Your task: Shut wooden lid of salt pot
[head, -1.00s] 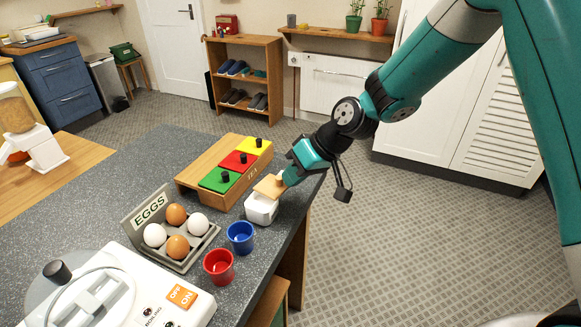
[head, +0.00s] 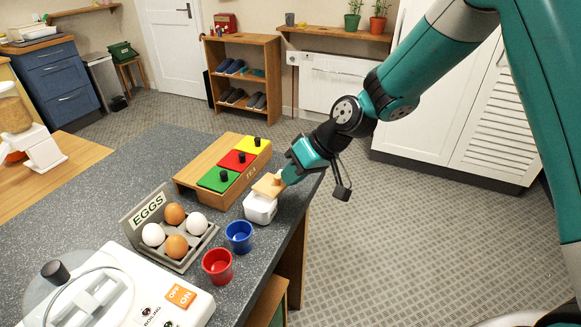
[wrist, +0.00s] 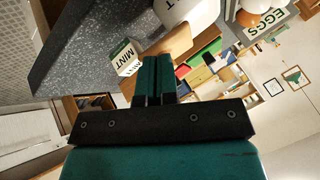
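The salt pot (head: 260,209) is a small white pot near the counter's right edge. Its wooden lid (head: 267,186) sits above the white body and looks tilted, partly raised. In the wrist view the white pot (wrist: 188,14) is at the top, with the wooden lid (wrist: 180,42) just below it. My gripper (head: 287,177) is at the lid's far right side. In the wrist view my gripper's fingers (wrist: 154,60) are together, their tips over or against the lid. Whether they touch it is unclear. Nothing shows between them.
A wooden tea box (head: 205,170) with green, red and yellow lids stands behind the pot. A blue cup (head: 239,237), a red cup (head: 217,266) and an egg tray (head: 183,262) are nearer. A box marked MINT (wrist: 124,58) is close beside my fingers in the wrist view.

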